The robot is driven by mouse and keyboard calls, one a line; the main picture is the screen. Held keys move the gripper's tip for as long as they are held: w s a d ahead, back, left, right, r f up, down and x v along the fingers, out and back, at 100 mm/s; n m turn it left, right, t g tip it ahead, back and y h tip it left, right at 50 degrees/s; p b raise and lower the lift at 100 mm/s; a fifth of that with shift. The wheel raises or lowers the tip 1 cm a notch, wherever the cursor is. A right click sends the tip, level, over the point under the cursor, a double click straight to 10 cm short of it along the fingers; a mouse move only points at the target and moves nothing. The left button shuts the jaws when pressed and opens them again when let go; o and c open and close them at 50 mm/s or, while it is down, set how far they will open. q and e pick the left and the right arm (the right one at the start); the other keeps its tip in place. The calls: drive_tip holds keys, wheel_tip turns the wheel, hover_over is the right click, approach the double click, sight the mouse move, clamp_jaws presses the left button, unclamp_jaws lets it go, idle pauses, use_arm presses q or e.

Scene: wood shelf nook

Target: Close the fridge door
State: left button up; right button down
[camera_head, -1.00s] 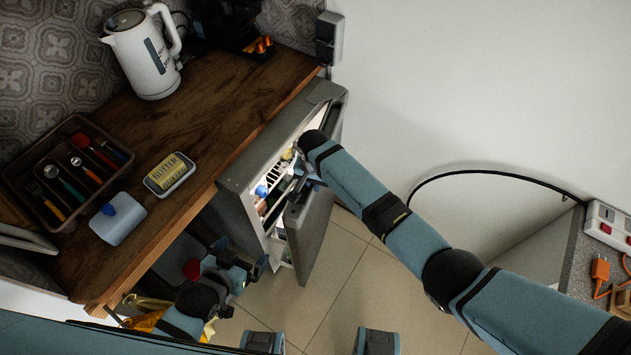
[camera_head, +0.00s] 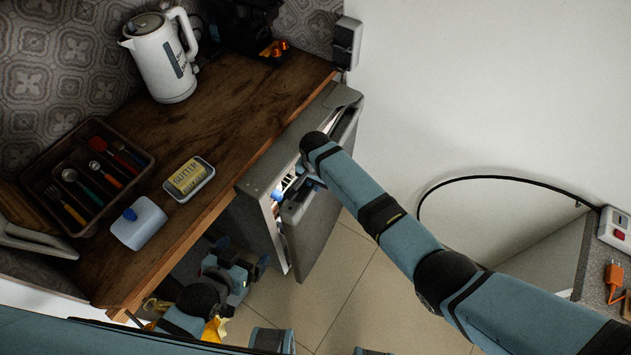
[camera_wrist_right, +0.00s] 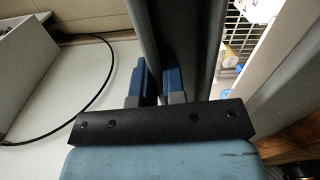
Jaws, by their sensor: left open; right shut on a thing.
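The grey fridge (camera_head: 263,205) stands under the wooden counter in the head view. Its grey door (camera_head: 318,235) is partly open, with a lit, narrow gap that shows a little of the inside. My right gripper (camera_head: 306,182) is at the door's upper edge, partly hidden by its own arm. In the right wrist view, my right gripper (camera_wrist_right: 156,85) has its blue fingers on either side of the grey door edge (camera_wrist_right: 166,35), shut on it. White wire racks show to the right there. My left gripper (camera_head: 243,256) is open and empty, low beside the counter's front edge.
The wooden counter (camera_head: 232,117) holds a white kettle (camera_head: 165,62), a cutlery tray (camera_head: 88,172), a butter dish (camera_head: 189,180) and a light blue container (camera_head: 139,223). A black cable (camera_head: 480,178) runs along the white wall. Tiled floor (camera_head: 350,290) lies clear before the door.

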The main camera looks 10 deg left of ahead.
drive_tip(key=shift+w+r, duration=0.1)
drive_tip(key=c, duration=1.2)
unclamp_jaws()
wheel_tip(320, 180, up, 14)
